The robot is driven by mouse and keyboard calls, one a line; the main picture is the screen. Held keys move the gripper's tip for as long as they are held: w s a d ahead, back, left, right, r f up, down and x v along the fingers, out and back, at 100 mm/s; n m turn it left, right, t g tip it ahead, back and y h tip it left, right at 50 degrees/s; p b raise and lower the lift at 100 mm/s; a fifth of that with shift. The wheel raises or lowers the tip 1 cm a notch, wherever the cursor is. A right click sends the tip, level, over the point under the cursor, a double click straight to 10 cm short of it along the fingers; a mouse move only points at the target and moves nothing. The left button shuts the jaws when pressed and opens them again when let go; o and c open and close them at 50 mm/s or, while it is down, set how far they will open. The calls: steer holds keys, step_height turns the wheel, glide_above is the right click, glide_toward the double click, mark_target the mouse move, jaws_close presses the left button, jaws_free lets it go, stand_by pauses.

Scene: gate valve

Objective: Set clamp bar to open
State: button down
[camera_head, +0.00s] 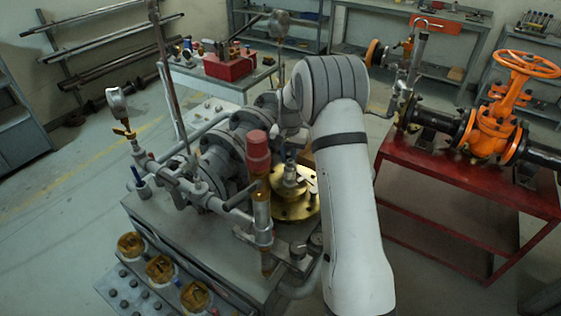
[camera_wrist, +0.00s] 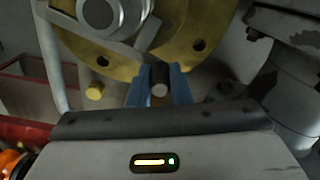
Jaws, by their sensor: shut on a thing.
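In the wrist view, my gripper (camera_wrist: 159,76) has its two blue fingers on either side of a short dark peg with a pale round end (camera_wrist: 159,90). The fingers are shut on this peg, which appears to be the handle of the clamp bar. A flat grey bar (camera_wrist: 92,36) crosses the yellow flange (camera_wrist: 205,22) and runs toward the peg; their joint is partly hidden. A round grey boss (camera_wrist: 112,14) stands on the flange. In the head view the brass flange (camera_head: 296,208) shows left of my arm, which hides my gripper and most of the bar.
Grey pipework (camera_head: 222,165) and a red-capped cylinder (camera_head: 258,150) stand close left of the flange. Several brass-topped fittings (camera_head: 160,268) line the bench front. A red table (camera_head: 440,172) with an orange valve (camera_head: 495,125) stands at right. Open floor lies at left.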

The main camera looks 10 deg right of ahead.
steer(key=d+m, duration=0.1)
steer(key=d, duration=0.1)
steer(key=d+m+b, duration=0.1)
steer(key=d+m, duration=0.1)
steer(key=w+d+m, duration=0.1)
steer(key=d+m, duration=0.1)
steer(key=shift+d, duration=0.3)
steer(key=shift+s+d+m+b, duration=0.25)
steer(key=shift+d+m, duration=0.1)
steer(key=shift+d, duration=0.4)
steer(key=shift+s+d+m+b, duration=0.2)
steer(key=shift+d+m, duration=0.15)
steer(key=shift+d, duration=0.4)
steer(key=c, duration=1.3)
jaws_free()
steer(key=shift+r+b, duration=0.45)
steer(key=shift+r, duration=3.45)
